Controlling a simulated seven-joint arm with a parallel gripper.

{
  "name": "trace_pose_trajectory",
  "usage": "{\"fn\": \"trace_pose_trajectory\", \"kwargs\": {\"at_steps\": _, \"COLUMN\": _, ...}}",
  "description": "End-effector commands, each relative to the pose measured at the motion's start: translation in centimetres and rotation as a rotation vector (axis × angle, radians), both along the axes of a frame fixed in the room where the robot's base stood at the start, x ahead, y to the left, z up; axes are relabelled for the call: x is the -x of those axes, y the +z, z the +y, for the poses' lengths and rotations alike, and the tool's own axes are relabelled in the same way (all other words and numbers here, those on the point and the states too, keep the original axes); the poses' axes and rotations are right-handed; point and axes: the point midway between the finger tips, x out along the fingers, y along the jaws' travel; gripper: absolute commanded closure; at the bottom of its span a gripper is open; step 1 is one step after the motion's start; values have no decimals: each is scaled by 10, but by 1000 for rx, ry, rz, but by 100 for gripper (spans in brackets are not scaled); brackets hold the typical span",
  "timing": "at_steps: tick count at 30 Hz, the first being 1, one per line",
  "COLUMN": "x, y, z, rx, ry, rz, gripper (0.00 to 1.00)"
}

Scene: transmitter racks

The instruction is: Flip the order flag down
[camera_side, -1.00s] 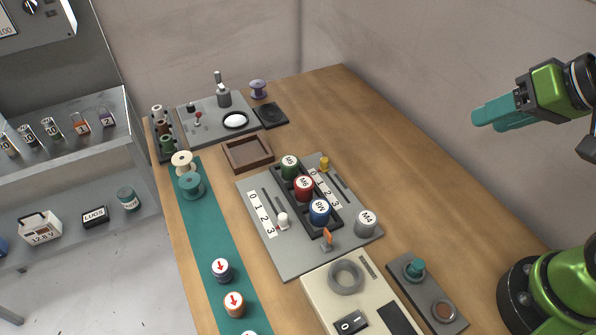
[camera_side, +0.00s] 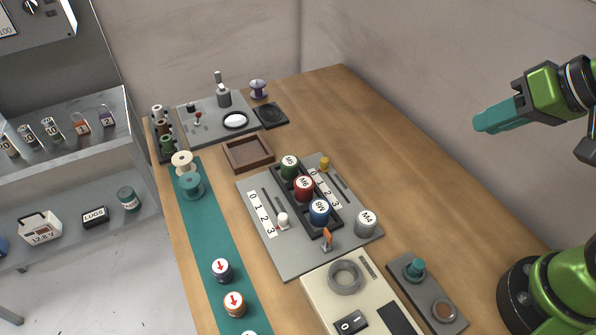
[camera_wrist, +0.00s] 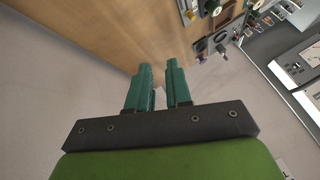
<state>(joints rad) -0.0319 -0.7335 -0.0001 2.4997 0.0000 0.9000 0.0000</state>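The order flag is most likely the small orange flag (camera_side: 327,235) standing up on a small grey mount near the front corner of the grey panel (camera_side: 289,262). My gripper (camera_side: 480,125) is in the air at the upper right of the side view, well away from the flag and above the table. Its teal fingers also show in the wrist view (camera_wrist: 159,66), with a narrow gap between them and nothing held. The flag cannot be made out in the wrist view.
A beige box (camera_side: 322,291) with a grey ring stands in front.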

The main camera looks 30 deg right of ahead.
Motion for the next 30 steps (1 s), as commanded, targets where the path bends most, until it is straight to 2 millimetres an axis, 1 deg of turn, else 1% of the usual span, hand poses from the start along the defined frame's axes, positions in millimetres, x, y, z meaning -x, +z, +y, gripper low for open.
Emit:
{"fn": "trace_pose_trajectory", "kwargs": {"at_steps": 1, "x": -1, "y": -8, "z": 8, "rx": 2, "ry": 32, "rz": 34, "gripper": 89}}
{"fn": "trace_pose_trajectory", "kwargs": {"at_steps": 3, "x": -6, "y": -13, "z": 19, "rx": 7, "ry": 80, "rz": 70, "gripper": 100}}
{"fn": "trace_pose_trajectory", "kwargs": {"at_steps": 5, "x": -13, "y": -15, "z": 32, "rx": 21, "ry": 132, "rz": 99, "gripper": 100}}
{"fn": "trace_pose_trajectory", "kwargs": {"at_steps": 11, "x": -39, "y": -21, "z": 82, "rx": 94, "ry": 303, "rz": 230, "gripper": 100}}
{"fn": "trace_pose_trajectory", "kwargs": {"at_steps": 17, "x": -59, "y": -32, "z": 140, "rx": 191, "ry": 431, "rz": 360, "gripper": 100}}
{"fn": "trace_pose_trajectory", "kwargs": {"at_steps": 18, "x": -62, "y": -36, "z": 152, "rx": 214, "ry": 452, "rz": 386, "gripper": 100}}
{"fn": "trace_pose_trajectory", "kwargs": {"at_steps": 20, "x": -66, "y": -42, "z": 171, "rx": 250, "ry": 478, "rz": 422, "gripper": 100}}
{"fn": "trace_pose_trajectory", "kwargs": {"at_steps": 24, "x": -70, "y": -58, "z": 216, "rx": 346, "ry": 525, "rz": 498, "gripper": 100}}
{"fn": "trace_pose_trajectory", "kwargs": {"at_steps": 26, "x": -70, "y": -67, "z": 235, "rx": 390, "ry": 536, "rz": 525, "gripper": 100}}
{"fn": "trace_pose_trajectory", "kwargs": {"at_steps": 30, "x": -66, "y": -88, "z": 280, "rx": 498, "ry": 539, "rz": 577, "gripper": 100}}
